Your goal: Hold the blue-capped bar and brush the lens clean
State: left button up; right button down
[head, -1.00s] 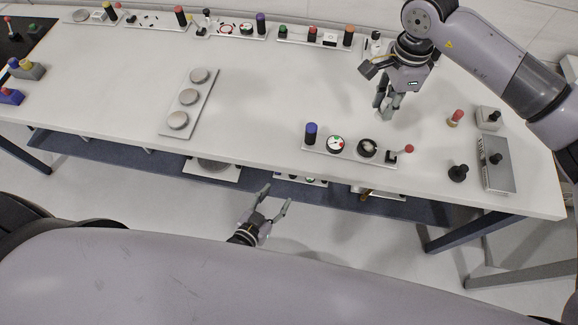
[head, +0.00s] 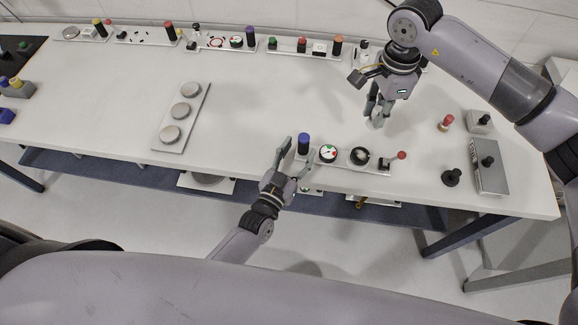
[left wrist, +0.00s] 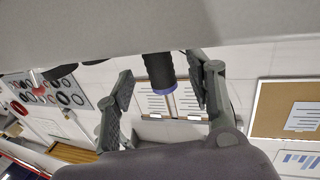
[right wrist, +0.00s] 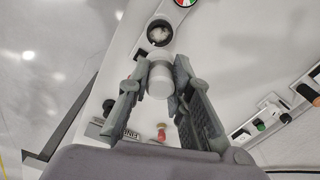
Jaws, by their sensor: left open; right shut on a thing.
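The blue-capped bar (head: 303,144) stands upright at the left end of a white plate (head: 345,165) near the table's front edge. My left gripper (head: 297,154) is open at the bar, with a finger to each side; the bar (left wrist: 158,72) shows between the fingers in the left wrist view, and contact cannot be told. The lens (head: 360,156) is a black ring on the same plate; whitish marks show inside it (right wrist: 160,33) in the right wrist view. My right gripper (head: 376,112) is shut on a pale grey cylindrical brush (right wrist: 160,78), above the table behind the lens.
A red-topped peg (head: 446,123), black knob (head: 451,177) and grey box (head: 490,168) stand to the right. Table centre is clear.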

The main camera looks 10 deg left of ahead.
aim_at(301, 147)
pick_arm(q)
jog(key=shift+x, duration=1.65)
jog(key=shift+c, duration=0.4)
grip_shut()
